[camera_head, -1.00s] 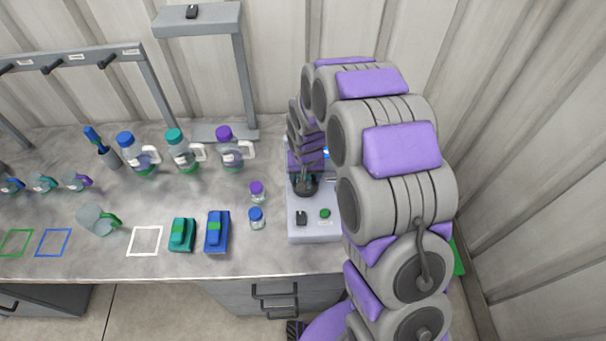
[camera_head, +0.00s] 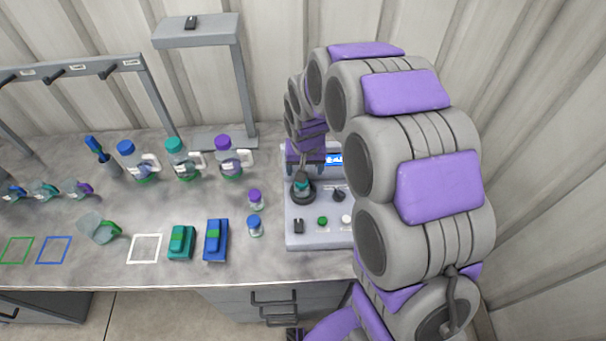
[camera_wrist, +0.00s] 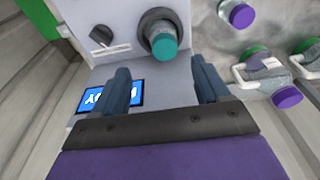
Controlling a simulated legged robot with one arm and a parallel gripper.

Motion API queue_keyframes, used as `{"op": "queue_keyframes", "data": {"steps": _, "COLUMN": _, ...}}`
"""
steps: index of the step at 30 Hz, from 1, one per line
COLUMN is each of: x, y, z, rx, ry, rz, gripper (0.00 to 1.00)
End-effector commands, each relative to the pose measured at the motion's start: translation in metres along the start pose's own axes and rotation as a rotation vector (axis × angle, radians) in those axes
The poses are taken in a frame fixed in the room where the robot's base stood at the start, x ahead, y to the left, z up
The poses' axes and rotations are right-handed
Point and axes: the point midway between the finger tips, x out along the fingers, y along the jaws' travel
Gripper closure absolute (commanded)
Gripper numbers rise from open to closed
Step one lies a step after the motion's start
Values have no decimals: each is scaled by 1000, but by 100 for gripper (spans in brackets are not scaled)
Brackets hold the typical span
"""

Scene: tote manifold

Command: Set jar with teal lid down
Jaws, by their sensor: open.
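The jar with the teal lid (camera_head: 303,184) sits on the round dark seat of the grey machine (camera_head: 312,236) at the right of the bench. In the wrist view its teal lid (camera_wrist: 163,45) shows beyond the fingertips, with the jar body below it mostly hidden. My gripper (camera_wrist: 163,85) is open, with both fingers apart and nothing between them. It is behind the jar and clear of the lid. In the head view my arm partly hides the gripper.
A jar with a purple lid (camera_head: 255,196) and one with a blue lid (camera_head: 254,224) stand just left of the machine. Several handled bottles (camera_head: 229,160) stand farther back. The machine has a lit blue display (camera_wrist: 92,99), a dark knob (camera_wrist: 102,36) and buttons.

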Motion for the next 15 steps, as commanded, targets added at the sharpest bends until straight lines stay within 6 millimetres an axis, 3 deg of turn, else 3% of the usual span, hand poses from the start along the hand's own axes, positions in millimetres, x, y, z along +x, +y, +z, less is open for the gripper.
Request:
{"op": "queue_keyframes", "data": {"steps": 8, "x": -38, "y": 5, "z": 8, "rx": -1, "ry": -8, "rz": 4, "gripper": 25}}
{"op": "queue_keyframes", "data": {"steps": 11, "x": -58, "y": 18, "z": 28, "rx": -1, "ry": -28, "rz": 11, "gripper": 25}}
{"op": "queue_keyframes", "data": {"steps": 15, "x": -92, "y": 42, "z": 71, "rx": -3, "ry": -73, "rz": 20, "gripper": 25}}
